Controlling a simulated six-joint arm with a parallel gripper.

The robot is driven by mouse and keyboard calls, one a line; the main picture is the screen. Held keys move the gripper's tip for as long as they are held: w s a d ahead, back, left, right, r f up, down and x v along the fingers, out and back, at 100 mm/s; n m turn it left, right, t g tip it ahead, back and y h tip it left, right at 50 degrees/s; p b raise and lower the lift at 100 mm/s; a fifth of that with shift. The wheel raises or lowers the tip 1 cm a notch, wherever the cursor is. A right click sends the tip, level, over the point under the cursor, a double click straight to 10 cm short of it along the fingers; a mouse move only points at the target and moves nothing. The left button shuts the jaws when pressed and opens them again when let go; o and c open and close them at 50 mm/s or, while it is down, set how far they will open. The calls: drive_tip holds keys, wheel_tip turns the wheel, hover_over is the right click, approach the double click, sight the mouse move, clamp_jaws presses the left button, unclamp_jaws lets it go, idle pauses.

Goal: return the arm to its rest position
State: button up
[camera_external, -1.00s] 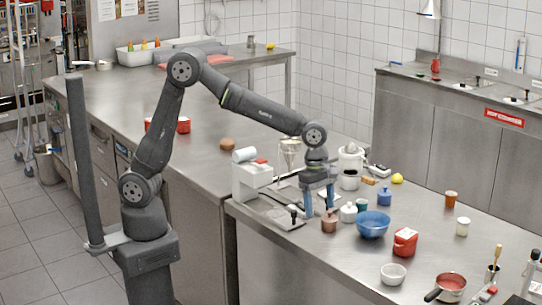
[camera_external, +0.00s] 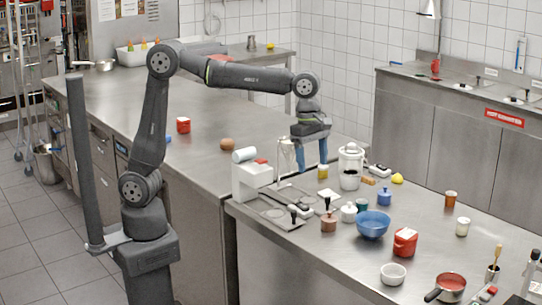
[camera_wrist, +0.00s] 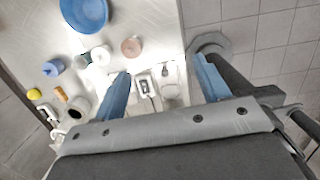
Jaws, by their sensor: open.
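My gripper (camera_external: 312,168) hangs from the raised arm, fingers pointing down, above the front steel counter (camera_external: 290,258) in the external view. Its two blue fingers are spread apart with nothing between them. In the wrist view the open gripper (camera_wrist: 162,68) also shows empty, with the counter and part of a white machine well below and beyond the fingers. The elbow is bent high and the forearm reaches to the right. No held object shows.
A white machine (camera_external: 246,182) and glass funnel (camera_external: 287,156) stand near the gripper's left, a white canister (camera_external: 350,170) to its right. A blue bowl (camera_external: 373,226), small pots and a red container (camera_external: 404,243) stand further right. Air above is clear.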

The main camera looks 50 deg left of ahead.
drive_tip(key=w+a+n, duration=0.1)
drive_tip(key=w+a, duration=0.4)
drive_tip(key=a, duration=0.2)
drive_tip(key=shift+w+a, duration=0.2)
